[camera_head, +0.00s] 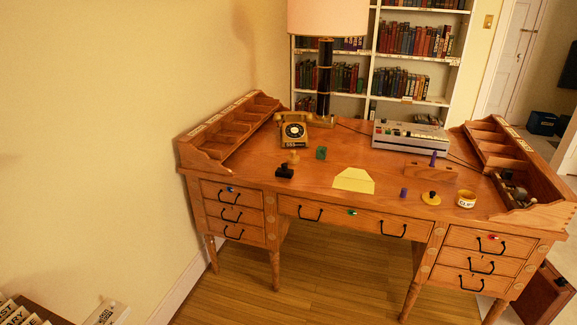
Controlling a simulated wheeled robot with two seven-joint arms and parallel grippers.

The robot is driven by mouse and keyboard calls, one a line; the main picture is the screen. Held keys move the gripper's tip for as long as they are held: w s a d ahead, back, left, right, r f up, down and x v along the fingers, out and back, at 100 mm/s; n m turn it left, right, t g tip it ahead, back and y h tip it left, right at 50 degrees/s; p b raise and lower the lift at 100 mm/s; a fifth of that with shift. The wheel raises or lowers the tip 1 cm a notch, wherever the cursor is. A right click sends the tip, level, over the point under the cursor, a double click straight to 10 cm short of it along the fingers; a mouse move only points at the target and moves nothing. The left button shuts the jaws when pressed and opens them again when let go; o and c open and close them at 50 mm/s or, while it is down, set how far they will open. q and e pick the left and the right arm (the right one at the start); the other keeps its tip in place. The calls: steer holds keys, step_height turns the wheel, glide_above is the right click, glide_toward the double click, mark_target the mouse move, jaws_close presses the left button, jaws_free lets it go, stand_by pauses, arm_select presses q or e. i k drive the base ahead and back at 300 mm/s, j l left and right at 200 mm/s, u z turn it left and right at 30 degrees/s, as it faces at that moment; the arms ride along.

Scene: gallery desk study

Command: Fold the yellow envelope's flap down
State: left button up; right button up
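The yellow envelope (353,181) lies flat on the wooden desk (320,205), near the middle of its front edge. Its flap (356,173) appears to be the narrower, paler part at the far side, pointing away from the front edge and lying open. Nothing covers the envelope. Neither of my grippers shows in the head view.
A black stamp (285,172), green block (321,153) and rotary phone (293,131) stand left of the envelope. A purple piece (404,192), yellow round lidded item (431,198) and labelled tin (466,200) stand right. A grey machine (409,136) is behind. Desktop around the envelope is clear.

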mark_target(351, 172)
steer(key=i+l, duration=0.2)
steer(key=l, duration=0.2)
steer(key=i+l, duration=0.25)
steer(key=l, duration=0.15)
steer(key=i+l, duration=0.2)
steer(key=l, duration=0.2)
steer(key=u, duration=0.6)
